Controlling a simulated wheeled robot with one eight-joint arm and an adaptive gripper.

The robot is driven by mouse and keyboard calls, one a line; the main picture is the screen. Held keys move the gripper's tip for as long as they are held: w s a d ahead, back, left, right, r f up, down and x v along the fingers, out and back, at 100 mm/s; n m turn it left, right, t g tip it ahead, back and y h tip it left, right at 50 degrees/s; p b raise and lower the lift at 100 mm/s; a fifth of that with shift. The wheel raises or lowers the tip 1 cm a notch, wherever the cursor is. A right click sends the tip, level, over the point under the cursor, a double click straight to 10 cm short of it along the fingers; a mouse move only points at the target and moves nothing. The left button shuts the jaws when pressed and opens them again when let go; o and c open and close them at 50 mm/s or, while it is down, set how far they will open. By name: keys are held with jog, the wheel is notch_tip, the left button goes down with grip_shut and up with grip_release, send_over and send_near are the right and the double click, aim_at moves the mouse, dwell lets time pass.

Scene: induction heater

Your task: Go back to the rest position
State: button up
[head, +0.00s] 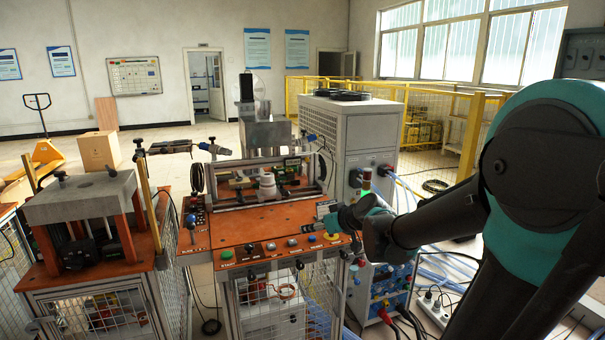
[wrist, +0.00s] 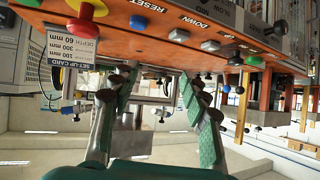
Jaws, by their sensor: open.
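My gripper (head: 335,218) is at the right front of the orange control panel (head: 240,258) in the head view, close to the yellow-based button (head: 331,236). In the wrist view my gripper (wrist: 160,85) shows two spread green-padded fingers with nothing held between them. The panel (wrist: 150,32) crosses the top of that view, with a red button (wrist: 86,30), a grey button (wrist: 179,35) and printed RESET and DOWN labels. I cannot tell whether a fingertip touches the panel. My arm reaches in from the right of the head view and hides part of the floor.
The heater fixture (head: 262,180) stands behind the panel. A grey cabinet (head: 345,130) is behind it on the right, with cables and a power strip (head: 432,310) on the floor. A second bench (head: 85,195) stands on the left. Open floor shows behind, before the yellow fence (head: 450,120).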

jog(key=s+d+f+m+g+h, duration=0.2)
jog(key=s+d+f+m+h, duration=0.1)
jog(key=s+d+f, duration=0.5)
jog(key=s+d+f+m+g+h, duration=0.2)
jog(key=s+d+f, duration=0.5)
jog(key=s, duration=0.6)
jog(key=shift+d+f+m+g+h, duration=0.4)
jog(key=shift+f+m+h, duration=0.2)
jog(key=shift+m+h, duration=0.45)
jog(key=shift+w, duration=0.15)
